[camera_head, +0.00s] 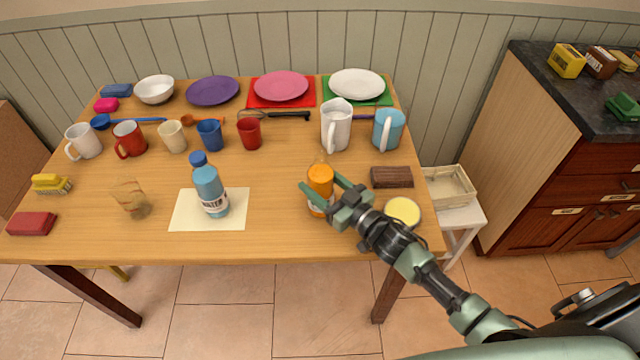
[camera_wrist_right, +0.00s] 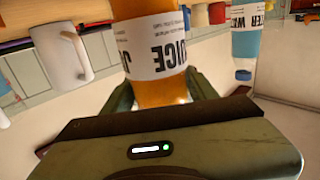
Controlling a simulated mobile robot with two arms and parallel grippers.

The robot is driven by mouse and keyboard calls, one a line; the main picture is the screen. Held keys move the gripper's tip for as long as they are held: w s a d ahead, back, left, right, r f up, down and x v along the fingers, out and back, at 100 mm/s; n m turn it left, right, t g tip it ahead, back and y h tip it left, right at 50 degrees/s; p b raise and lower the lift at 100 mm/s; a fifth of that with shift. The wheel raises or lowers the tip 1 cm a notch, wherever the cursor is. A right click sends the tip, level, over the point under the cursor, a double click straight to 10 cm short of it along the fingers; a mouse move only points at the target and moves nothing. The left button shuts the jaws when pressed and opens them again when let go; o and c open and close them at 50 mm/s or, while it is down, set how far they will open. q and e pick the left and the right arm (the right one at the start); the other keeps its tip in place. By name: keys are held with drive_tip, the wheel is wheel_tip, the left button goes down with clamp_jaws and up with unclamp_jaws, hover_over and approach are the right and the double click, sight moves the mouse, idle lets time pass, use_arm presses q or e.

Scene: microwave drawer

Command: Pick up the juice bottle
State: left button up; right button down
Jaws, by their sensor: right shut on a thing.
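The juice bottle (camera_head: 320,180) is orange with a white label and stands upright at the front right of the wooden table (camera_head: 277,225). My right gripper (camera_head: 322,193) is shut on it, with one finger on either side. In the right wrist view the juice bottle (camera_wrist_right: 155,55) sits between the green fingers, its label reading JUICE. From the head view I cannot tell whether its base touches the table. My left gripper is not in view.
A blue water bottle (camera_head: 209,189) stands on a pale mat (camera_head: 238,216) to the left. A white pitcher (camera_head: 335,128) stands behind the juice bottle. A brown block (camera_head: 392,177) and a yellow-topped round thing (camera_head: 403,211) are close on the right.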

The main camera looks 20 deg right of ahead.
wheel_tip(320, 180, up, 20)
drive_tip(key=p, duration=0.2)
idle(1.0)
drive_tip(key=shift+a, duration=0.1)
idle(0.4)
